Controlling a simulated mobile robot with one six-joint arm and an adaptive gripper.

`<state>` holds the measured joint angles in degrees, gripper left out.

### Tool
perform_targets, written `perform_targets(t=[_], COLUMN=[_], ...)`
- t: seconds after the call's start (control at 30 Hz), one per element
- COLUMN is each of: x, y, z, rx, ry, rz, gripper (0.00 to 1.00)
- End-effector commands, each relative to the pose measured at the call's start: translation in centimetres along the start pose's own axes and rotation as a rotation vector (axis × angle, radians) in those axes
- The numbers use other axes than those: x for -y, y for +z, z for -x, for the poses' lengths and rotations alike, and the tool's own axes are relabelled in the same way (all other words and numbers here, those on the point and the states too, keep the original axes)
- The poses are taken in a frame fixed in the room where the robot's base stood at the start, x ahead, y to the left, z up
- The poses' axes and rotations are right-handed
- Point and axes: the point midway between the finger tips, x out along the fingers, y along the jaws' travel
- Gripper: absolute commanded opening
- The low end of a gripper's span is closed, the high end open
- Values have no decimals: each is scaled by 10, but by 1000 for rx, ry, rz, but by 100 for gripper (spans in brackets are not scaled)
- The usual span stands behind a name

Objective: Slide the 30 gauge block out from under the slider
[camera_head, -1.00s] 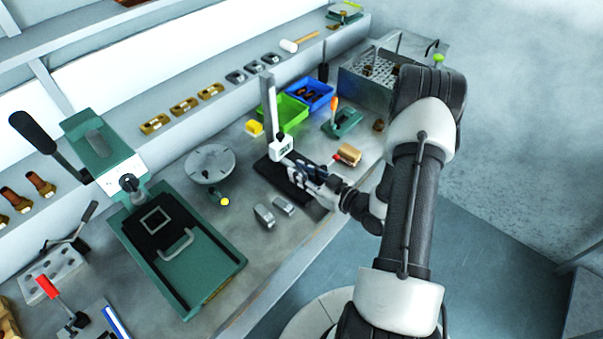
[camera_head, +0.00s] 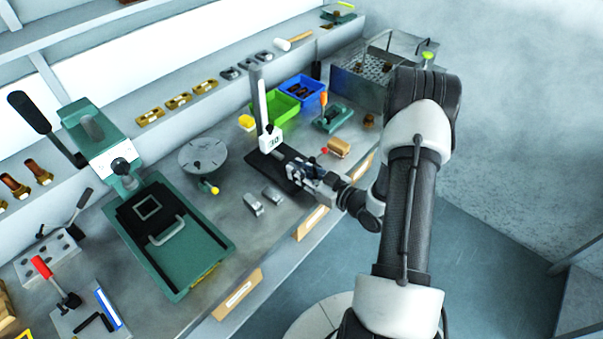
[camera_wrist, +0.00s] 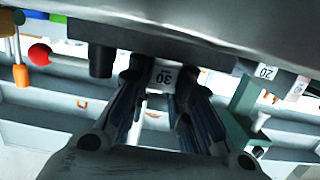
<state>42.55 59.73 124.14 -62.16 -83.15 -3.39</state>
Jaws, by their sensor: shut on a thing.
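The height gauge has an upright column (camera_head: 261,95), a white slider (camera_head: 270,138) with a dark marking that looks like 30, and a black base (camera_head: 262,166). My gripper (camera_head: 304,169) is low over the front right part of the base, to the right of and in front of the slider. In the wrist view my gripper (camera_wrist: 160,95) is shut on the 30 gauge block (camera_wrist: 161,77), a pale block with its number upside down between the fingers. The block is hard to make out in the head view; whether it still touches the slider cannot be told.
Two grey blocks, left (camera_head: 253,204) and right (camera_head: 272,195), lie left of the base; one labelled 20 (camera_wrist: 265,72) shows in the wrist view. The bench front edge is near.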

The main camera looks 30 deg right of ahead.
Motion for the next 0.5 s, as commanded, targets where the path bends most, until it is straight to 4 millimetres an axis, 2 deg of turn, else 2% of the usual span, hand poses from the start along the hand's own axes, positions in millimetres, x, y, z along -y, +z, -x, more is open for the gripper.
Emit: perform_targets(t=[0.23,0.27,0.5], x=[0,0,0], y=[0,0,0], z=[0,0,0], rx=[0,0,-1], ry=[0,0,0], rz=[1,1,1], gripper=[0,21,37])
